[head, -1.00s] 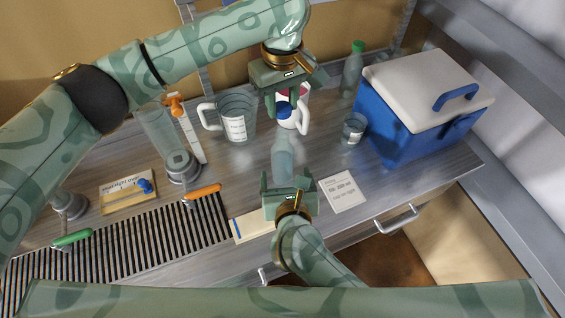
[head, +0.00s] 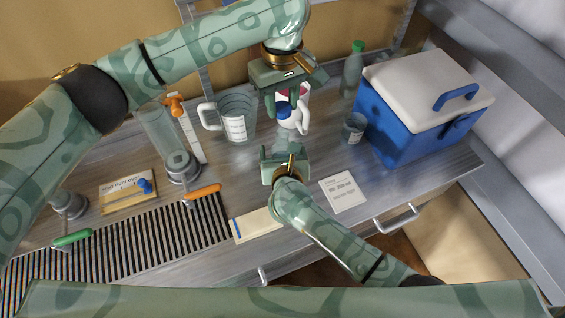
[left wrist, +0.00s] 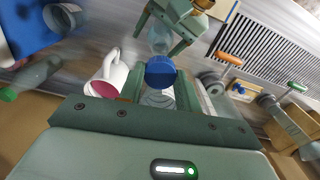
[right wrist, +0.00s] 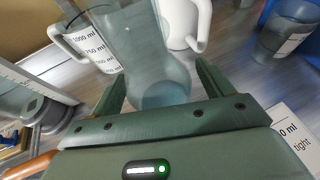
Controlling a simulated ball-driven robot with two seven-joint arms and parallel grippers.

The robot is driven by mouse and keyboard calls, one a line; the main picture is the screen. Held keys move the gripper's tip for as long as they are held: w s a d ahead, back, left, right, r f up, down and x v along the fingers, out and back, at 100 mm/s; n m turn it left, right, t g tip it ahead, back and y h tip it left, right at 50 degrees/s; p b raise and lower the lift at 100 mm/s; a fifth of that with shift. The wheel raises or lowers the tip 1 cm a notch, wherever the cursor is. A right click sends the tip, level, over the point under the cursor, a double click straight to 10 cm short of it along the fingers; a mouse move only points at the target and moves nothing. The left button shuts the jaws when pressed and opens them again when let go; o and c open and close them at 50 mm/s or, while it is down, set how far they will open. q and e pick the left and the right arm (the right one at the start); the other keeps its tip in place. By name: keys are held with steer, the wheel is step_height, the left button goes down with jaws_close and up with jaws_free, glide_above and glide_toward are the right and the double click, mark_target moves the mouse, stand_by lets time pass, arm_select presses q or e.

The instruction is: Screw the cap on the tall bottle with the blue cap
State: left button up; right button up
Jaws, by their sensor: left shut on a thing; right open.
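My left gripper (head: 283,108) is shut on the blue cap (head: 284,111), which also shows between its fingers in the left wrist view (left wrist: 160,72). The tall clear bottle (right wrist: 150,50) stands upright on the counter between the spread fingers of my right gripper (right wrist: 165,85); it also shows past the cap in the left wrist view (left wrist: 160,38). My right gripper is open around the bottle, low on it. In the head view, the right gripper (head: 284,152) hides most of the bottle. I cannot tell whether the cap touches the bottle's mouth.
A white mug (head: 303,117) and a measuring jug (head: 237,118) stand close behind. A small jar (head: 353,128), a green-capped bottle (head: 352,72) and a blue cooler (head: 400,130) stand right. A card (head: 343,190) lies right front; a slatted rack (head: 130,245) lies left.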

steer(key=shift+w+f, duration=0.2)
steer(key=shift+w, duration=0.25)
arm_select(q)
steer(key=shift+f, duration=0.1)
arm_select(e)
steer(key=c, duration=1.5)
arm_select(q)
steer(key=shift+f, duration=2.4)
steer(key=shift+f, duration=0.1)
steer(key=shift+f, duration=0.75)
steer(key=shift+f, duration=0.6)
